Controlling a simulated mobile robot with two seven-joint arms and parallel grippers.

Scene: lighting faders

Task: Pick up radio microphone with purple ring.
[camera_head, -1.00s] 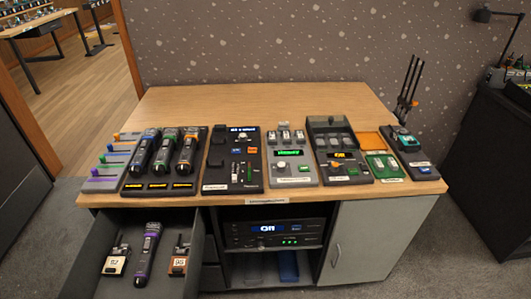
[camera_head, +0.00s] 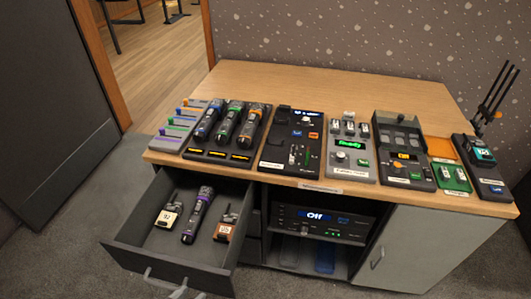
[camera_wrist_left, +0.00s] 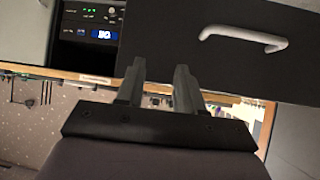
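The radio microphone with the purple ring (camera_head: 197,216) lies in the open drawer (camera_head: 130,238), its head toward the cabinet and its body toward the drawer front. It lies between two small devices and touches no gripper. In the left wrist view my left gripper (camera_wrist_left: 158,82) is open with nothing between its fingers. It is close to the dark drawer front, and the drawer handle (camera_wrist_left: 245,40) is up and right of the fingers, apart from them. The microphone is hidden in that view. My right gripper is not in view.
A white-labelled device (camera_head: 167,216) and an orange-brown one (camera_head: 226,228) flank the microphone. On the wooden table (camera_head: 290,85) stand a rack with several other microphones (camera_head: 228,122), faders (camera_head: 180,128) and control panels (camera_head: 292,143). A lit receiver unit (camera_head: 320,222) sits in the cabinet.

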